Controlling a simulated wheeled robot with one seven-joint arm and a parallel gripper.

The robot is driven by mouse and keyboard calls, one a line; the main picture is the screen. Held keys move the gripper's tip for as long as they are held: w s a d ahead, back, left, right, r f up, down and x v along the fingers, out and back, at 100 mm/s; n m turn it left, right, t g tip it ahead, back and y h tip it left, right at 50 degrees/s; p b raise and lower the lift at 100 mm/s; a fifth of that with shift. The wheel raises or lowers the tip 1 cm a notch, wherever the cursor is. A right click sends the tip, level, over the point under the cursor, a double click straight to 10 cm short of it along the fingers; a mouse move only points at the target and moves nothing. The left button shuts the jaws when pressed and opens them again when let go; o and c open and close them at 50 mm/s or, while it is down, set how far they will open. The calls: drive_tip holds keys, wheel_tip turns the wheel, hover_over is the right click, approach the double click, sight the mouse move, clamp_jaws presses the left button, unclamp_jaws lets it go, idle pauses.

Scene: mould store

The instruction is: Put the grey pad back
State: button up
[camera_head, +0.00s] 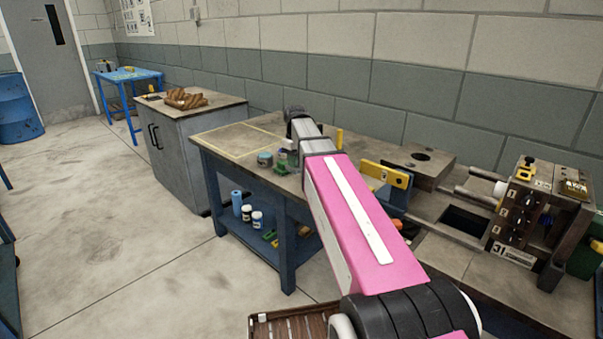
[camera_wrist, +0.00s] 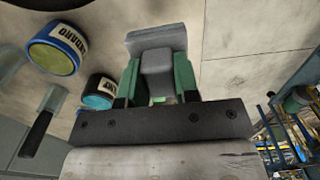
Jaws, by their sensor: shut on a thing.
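The grey pad (camera_wrist: 157,38) shows in the wrist view as a grey block with a narrower grey part toward me. My gripper (camera_wrist: 157,78) has its green fingers on both sides of that narrower part and is shut on it. In the head view my gripper is over the near workbench (camera_head: 225,133), partly hidden by my pink arm. The pad cannot be made out clearly there. I cannot tell whether the pad touches the bench top.
A machine with rods and a numbered block (camera_head: 540,205) stands right. Brown gloves (camera_head: 185,98) lie on a grey cabinet (camera_head: 180,150).

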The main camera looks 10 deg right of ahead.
drive_tip(key=shift+w+d+f, duration=0.2)
drive_tip(key=shift+d+f, duration=0.2)
drive_tip(key=shift+d, duration=0.2)
drive_tip(key=shift+w+d+f, duration=0.15)
drive_tip(key=shift+d+f, duration=0.25)
drive_tip(key=shift+d, duration=0.2)
drive_tip(key=shift+f, duration=1.95)
drive_tip(key=shift+f, duration=0.1)
drive_tip(key=o, duration=0.9)
wheel_tip(320, 180, up, 12)
drive_tip(key=shift+r, duration=0.1)
drive_tip(key=shift+s, duration=0.1)
